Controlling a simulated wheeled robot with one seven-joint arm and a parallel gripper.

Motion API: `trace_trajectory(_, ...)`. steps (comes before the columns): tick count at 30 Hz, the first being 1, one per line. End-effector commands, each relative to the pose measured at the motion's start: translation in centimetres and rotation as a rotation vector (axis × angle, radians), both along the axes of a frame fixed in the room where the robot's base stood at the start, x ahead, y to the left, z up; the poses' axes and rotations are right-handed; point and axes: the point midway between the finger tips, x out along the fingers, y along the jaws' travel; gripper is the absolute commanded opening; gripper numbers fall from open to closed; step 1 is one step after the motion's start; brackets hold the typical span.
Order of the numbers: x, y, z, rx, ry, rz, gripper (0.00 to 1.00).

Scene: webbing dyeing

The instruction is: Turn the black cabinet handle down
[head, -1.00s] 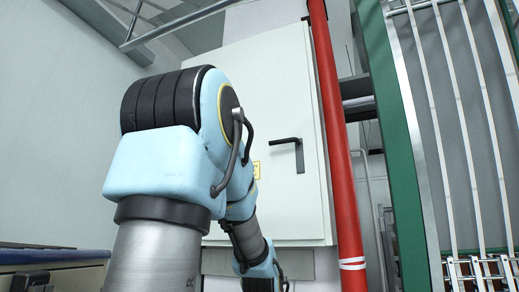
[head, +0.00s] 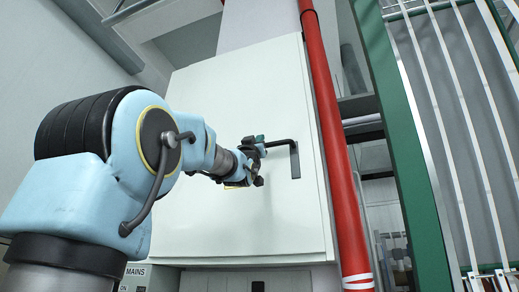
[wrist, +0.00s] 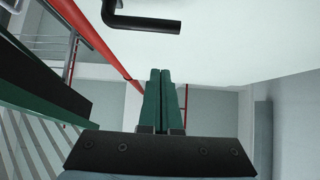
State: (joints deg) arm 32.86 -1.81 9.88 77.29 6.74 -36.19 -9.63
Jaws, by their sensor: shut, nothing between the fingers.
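The black cabinet handle (head: 283,145) is on the right side of the white cabinet door (head: 220,225). Its lever points left, about level, from an upright black plate. In the wrist view the handle (wrist: 143,21) shows at the top, beyond the fingertips and apart from them. My gripper (head: 260,141) is close to the lever's left end in the head view; whether they touch cannot be told there. In the wrist view my gripper (wrist: 166,72) has its two green fingers together, with nothing between them.
A red vertical pipe (head: 335,140) runs just right of the cabinet. A green post (head: 405,150) and a rack of pale strips (head: 455,130) stand further right. A panel marked MAINS (head: 135,275) is below the cabinet at lower left.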

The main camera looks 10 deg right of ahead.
Motion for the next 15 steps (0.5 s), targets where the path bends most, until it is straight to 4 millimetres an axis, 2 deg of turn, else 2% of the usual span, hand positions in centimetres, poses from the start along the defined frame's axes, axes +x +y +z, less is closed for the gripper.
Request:
trace_trajectory(10,0.2,-0.1,0.2,0.001,0.002,0.001,0.00)
trace_trajectory(15,1.1,-0.5,1.7,0.002,0.002,0.002,0.00)
